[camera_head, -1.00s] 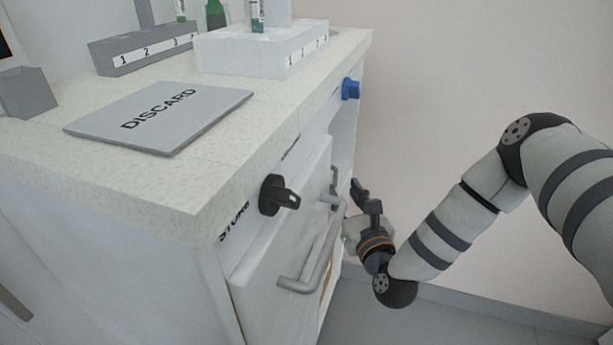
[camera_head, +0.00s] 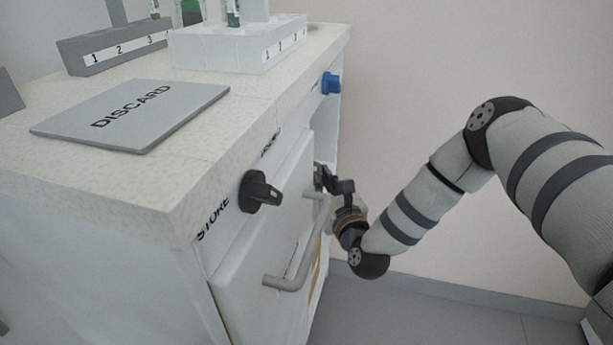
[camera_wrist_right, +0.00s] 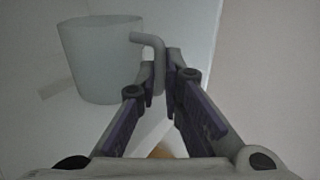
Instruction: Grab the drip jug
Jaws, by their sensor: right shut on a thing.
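The drip jug (camera_wrist_right: 100,60) shows in the right wrist view as a pale, greenish-white cup, upright, with a bent handle (camera_wrist_right: 150,42) on its right side. My right gripper (camera_wrist_right: 160,85) is shut on the jug's handle, with a finger on each side of it. In the head view my right gripper (camera_head: 322,180) reaches into the open bay of the cabinet, beside the door with the bar handle, and the jug is hidden there. My left gripper is not in view.
The cabinet door (camera_head: 265,240) with its grey bar handle (camera_head: 300,262) is close to my right wrist. A black knob (camera_head: 258,190) and a blue knob (camera_head: 331,83) stick out of the front. A grey DISCARD plate (camera_head: 130,115) and a white numbered rack (camera_head: 240,48) are on top.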

